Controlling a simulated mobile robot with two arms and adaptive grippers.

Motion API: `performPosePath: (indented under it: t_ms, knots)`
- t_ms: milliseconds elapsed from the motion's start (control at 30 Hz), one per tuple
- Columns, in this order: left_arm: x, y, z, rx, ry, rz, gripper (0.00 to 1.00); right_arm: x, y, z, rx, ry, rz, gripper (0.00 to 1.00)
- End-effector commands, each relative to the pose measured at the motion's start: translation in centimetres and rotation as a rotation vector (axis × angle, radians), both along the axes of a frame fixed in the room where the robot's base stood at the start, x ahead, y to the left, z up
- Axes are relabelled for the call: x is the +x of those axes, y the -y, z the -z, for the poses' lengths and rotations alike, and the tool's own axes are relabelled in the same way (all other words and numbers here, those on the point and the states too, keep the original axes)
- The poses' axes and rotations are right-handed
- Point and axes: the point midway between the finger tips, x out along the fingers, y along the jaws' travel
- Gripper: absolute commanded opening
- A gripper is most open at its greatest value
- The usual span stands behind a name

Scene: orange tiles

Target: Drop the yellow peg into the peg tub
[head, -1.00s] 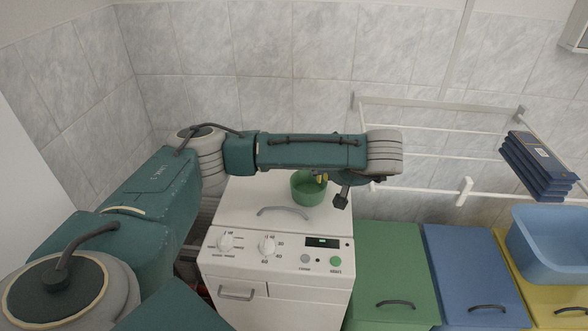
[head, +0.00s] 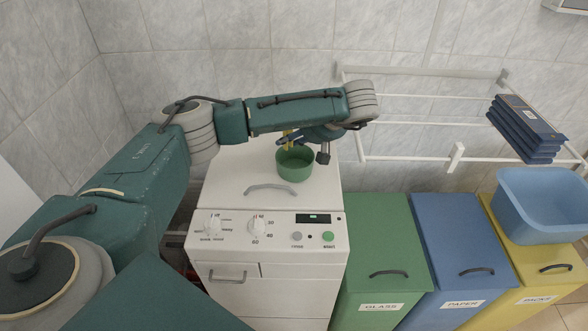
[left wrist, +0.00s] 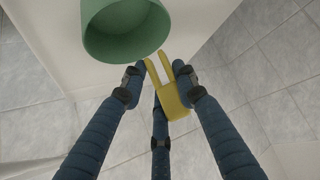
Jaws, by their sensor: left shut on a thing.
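The yellow peg (left wrist: 172,98) has two prongs and is held between the fingers of my left gripper (left wrist: 158,80) in the left wrist view. The peg (head: 288,138) also shows in the head view, at the back rim of the green peg tub. The round, open tub (head: 294,166) stands on top of the white machine. In the left wrist view the tub (left wrist: 122,30) is beside the peg, with the prong ends close to its rim. My left gripper (head: 310,137) is above and behind the tub in the head view. My right gripper is not in view.
A blue basin (head: 540,205) sits on the yellow bin. A white wall rack (head: 425,160) holds dark blue cloth (head: 525,130).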

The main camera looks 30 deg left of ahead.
Motion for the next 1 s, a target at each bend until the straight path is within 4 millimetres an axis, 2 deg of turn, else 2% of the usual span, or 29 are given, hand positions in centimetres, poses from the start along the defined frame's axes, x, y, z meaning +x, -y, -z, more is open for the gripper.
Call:
performPosePath:
  t_ms: [267,300,400,600,767,1000]
  knots:
    - [0.0,0.0,0.2,0.001,0.001,0.001,0.19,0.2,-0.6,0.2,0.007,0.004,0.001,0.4]
    - [0.0,0.0,0.2,0.001,0.001,0.001,0.33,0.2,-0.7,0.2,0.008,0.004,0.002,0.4]
    - [0.0,0.0,0.2,0.001,0.001,0.001,0.51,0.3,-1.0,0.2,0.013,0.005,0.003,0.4]
    - [0.0,0.0,0.2,0.0,0.001,0.001,0.51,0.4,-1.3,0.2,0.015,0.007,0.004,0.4]
    - [0.0,0.3,-0.1,0.0,0.002,0.002,0.51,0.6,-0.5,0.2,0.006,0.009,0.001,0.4]
    - [-0.4,2.9,-3.0,0.001,0.008,0.008,0.51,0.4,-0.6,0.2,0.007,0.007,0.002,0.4]
